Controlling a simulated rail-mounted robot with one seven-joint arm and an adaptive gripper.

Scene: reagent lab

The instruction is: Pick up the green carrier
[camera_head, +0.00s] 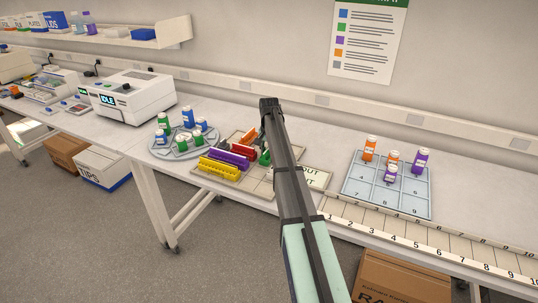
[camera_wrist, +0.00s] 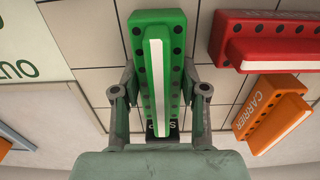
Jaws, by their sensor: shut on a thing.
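The green carrier (camera_wrist: 157,60) is a long block with dark dots along its sides and a white strip on top. In the wrist view it lies between the two fingers of my gripper (camera_wrist: 160,105), which is shut on it. In the head view only a bit of the green carrier (camera_head: 265,157) shows beside my arm, and the arm hides the rest. I cannot tell whether it touches the tiled tray (camera_head: 257,184) under it.
Red (camera_wrist: 265,42) and orange (camera_wrist: 272,112) carriers lie close on the right in the wrist view. Purple (camera_head: 224,163) and yellow (camera_head: 219,169) carriers lie further left on the tray. A round rack of bottles (camera_head: 160,148) and a numbered blue rack (camera_head: 400,205) stand either side.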

